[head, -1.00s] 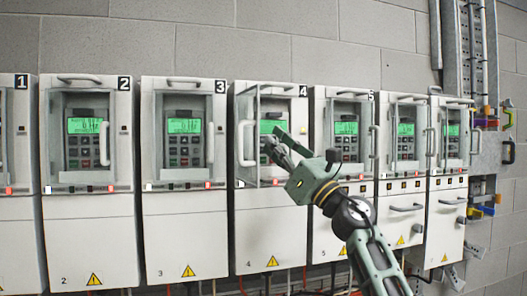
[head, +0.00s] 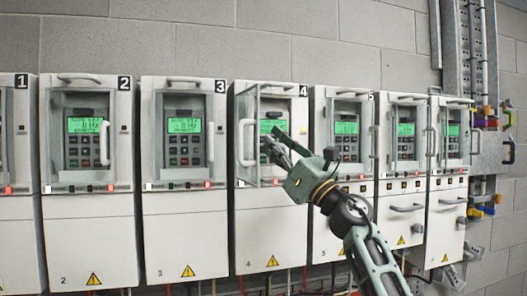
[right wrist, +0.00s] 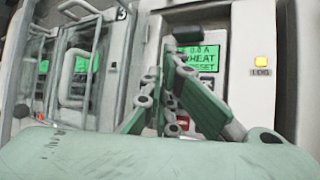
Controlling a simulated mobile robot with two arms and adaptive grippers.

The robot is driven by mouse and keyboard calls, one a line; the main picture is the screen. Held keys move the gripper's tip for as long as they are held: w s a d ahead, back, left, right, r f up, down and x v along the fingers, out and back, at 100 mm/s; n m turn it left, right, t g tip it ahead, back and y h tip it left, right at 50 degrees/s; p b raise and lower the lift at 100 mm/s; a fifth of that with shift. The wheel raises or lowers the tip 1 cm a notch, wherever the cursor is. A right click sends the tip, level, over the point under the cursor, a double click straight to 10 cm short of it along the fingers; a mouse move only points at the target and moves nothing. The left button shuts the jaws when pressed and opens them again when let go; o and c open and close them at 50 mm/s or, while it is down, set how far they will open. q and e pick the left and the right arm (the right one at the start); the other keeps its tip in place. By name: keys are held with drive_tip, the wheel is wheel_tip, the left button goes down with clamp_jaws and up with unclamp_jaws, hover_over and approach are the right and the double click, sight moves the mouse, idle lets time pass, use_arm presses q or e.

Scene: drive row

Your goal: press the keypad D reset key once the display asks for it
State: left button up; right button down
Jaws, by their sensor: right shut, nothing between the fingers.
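The keypad on drive 4 has a lit green display (head: 267,127). In the right wrist view the display (right wrist: 201,58) reads "0.0 A", then a line ending in "HEAT" and one ending in "SET"; my fingers cover part of it. A red key (right wrist: 183,124) shows partly between and beside the fingers; most other keys are hidden. My right gripper (head: 273,142) is shut and empty, its fingertips in front of the drive 4 keypad. The fingers (right wrist: 163,84) also show in the right wrist view; I cannot tell whether they touch a key. My left gripper is not in view.
Drive 4's clear door (head: 245,142) stands swung out to the left of the gripper. Drive 3 (head: 185,230) and drive 5 (head: 328,230) flank it, with similar keypads behind framed doors. A yellow lamp (right wrist: 262,62) is lit right of the display.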

drive_tip(key=shift+w+a, duration=0.1)
drive_tip(key=shift+w, duration=0.3)
idle(0.5)
drive_tip(key=shift+s+d, duration=0.25)
drive_tip(key=shift+s, duration=0.55)
drive_tip(key=s+p, duration=0.1)
drive_tip(key=s+d, duration=0.1)
drive_tip(key=s, duration=0.1)
drive_tip(key=s+p, duration=0.1)
drive_tip(key=shift+s+d+p, duration=0.3)
drive_tip(key=shift+s+p, duration=0.05)
drive_tip(key=shift+s, duration=0.05)
